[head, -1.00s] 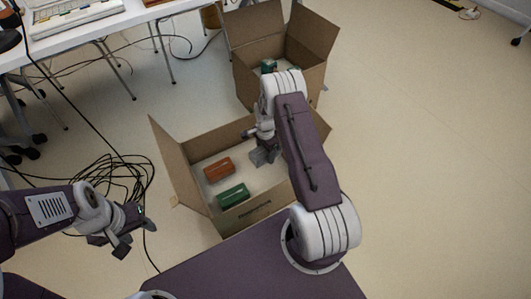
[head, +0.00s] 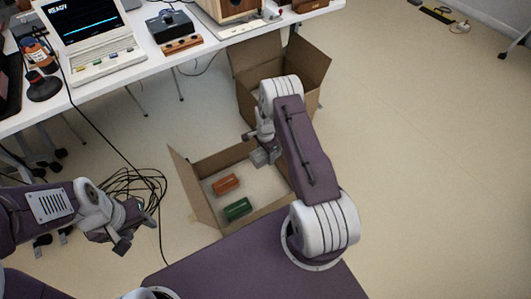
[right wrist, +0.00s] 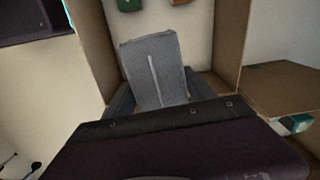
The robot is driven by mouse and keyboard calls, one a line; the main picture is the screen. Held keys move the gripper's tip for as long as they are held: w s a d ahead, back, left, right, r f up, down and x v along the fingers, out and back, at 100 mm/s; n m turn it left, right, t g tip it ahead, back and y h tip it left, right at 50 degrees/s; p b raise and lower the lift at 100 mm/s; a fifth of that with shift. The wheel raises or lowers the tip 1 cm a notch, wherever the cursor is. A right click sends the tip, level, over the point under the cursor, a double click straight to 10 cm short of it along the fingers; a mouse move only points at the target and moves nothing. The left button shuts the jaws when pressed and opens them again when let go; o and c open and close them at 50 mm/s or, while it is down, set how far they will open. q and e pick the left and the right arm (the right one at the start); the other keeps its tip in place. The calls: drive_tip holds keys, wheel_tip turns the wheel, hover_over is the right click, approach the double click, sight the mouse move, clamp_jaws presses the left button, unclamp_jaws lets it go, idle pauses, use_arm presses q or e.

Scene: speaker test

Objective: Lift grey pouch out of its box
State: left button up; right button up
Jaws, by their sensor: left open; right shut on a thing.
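The grey pouch (right wrist: 155,72), with a pale stripe down its face, is between the fingers of my right gripper (right wrist: 163,95) in the right wrist view. The right gripper (head: 264,154) is shut on it. In the head view they appear over the far part of the near open cardboard box (head: 198,207). How high the pouch is above the box floor is hard to tell. My left gripper (head: 120,238) is open and empty, left of the box.
An orange block (head: 227,183) and a green block (head: 237,208) lie in the near box. A second open box (head: 310,65) stands behind. A white table (head: 115,85) with electronics is at upper left, black cables (head: 135,190) below.

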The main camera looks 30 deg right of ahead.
wheel_tip(320, 180, up, 15)
drive_tip(key=p, duration=1)
drive_tip(key=shift+p, duration=0.4)
